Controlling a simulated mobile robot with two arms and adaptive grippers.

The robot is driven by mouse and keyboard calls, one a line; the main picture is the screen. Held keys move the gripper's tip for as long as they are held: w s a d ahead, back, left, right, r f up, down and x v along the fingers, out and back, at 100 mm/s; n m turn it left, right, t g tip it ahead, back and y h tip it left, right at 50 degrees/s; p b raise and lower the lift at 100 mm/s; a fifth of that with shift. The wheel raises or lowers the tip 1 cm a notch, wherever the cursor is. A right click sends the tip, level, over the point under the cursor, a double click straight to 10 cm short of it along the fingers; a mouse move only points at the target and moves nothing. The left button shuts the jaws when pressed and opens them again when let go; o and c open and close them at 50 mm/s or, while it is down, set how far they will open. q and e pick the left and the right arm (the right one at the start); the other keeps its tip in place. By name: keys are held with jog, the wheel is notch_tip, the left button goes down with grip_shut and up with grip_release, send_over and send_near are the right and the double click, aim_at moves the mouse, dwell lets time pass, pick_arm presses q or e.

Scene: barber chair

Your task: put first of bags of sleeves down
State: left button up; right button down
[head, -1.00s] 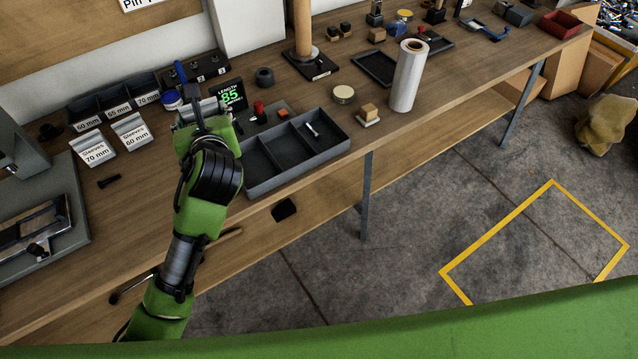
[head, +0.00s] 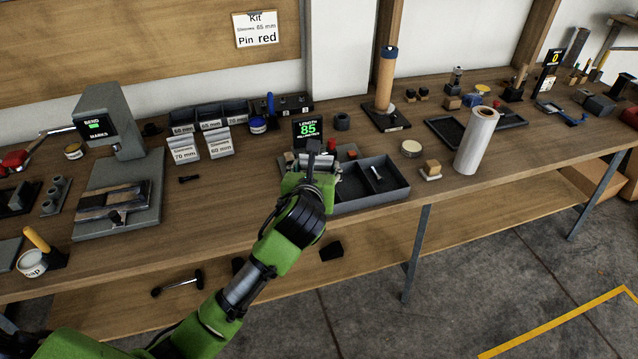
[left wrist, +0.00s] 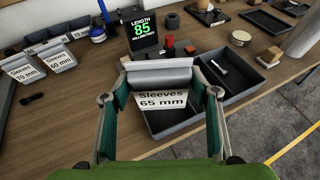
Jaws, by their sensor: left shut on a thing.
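My left gripper (head: 318,166) is shut on a silvery bag labelled "Sleeves 65 mm". The bag (left wrist: 160,76) shows between its two fingers in the left wrist view. It is in front of the length display (head: 308,129) reading 85, over or close to the left part of the dark grey divided tray (head: 372,205); I cannot tell whether it touches anything. My right gripper is not in view.
A dark pin (head: 189,179) lies on the bench. A bending press (head: 118,170) stands at the left. A white roll (head: 476,140) and a small block (head: 431,169) stand right of the tray. A kit sheet (head: 256,29) hangs on the wall.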

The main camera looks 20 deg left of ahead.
pick_arm(q)
jog(key=shift+w+a+f, duration=0.2)
jog(key=shift+w+f, duration=0.45)
jog(key=shift+f, duration=0.75)
jog(key=shift+w+a+f, duration=0.15)
jog(key=shift+w+f, duration=0.45)
jog(key=shift+f, duration=0.75)
jog(key=shift+w+a+f, duration=0.2)
jog(key=shift+w+f, duration=0.45)
jog(key=shift+f, duration=0.75)
jog(key=shift+f, duration=0.1)
jog(key=o, duration=1.2)
